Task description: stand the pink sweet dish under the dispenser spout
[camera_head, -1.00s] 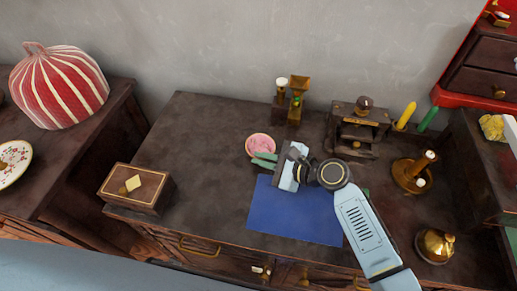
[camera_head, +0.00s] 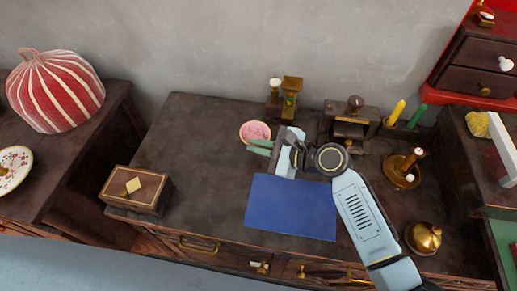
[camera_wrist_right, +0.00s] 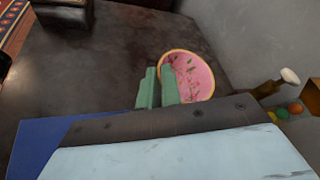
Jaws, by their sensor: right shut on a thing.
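The pink sweet dish (camera_head: 255,132), round with a pale rim and a speckled pink inside, is at the back middle of the dark cabinet top. My right gripper (camera_head: 261,147) has its green fingers shut on the dish's near rim; the wrist view shows the fingers (camera_wrist_right: 160,88) at the edge of the dish (camera_wrist_right: 190,76). I cannot tell whether the dish touches the top or is slightly raised. The dispenser (camera_head: 291,97), brass and dark wood, stands behind and right of the dish, near the wall; coloured balls show on it in the wrist view (camera_wrist_right: 280,112). My left gripper is out of view.
A blue mat (camera_head: 291,207) lies in front of the dish. A small dark grinder-like box (camera_head: 350,120), candles and a brass candle holder (camera_head: 404,172) stand to the right. An inlaid wooden box (camera_head: 137,189) is front left. The top left of the dish is clear.

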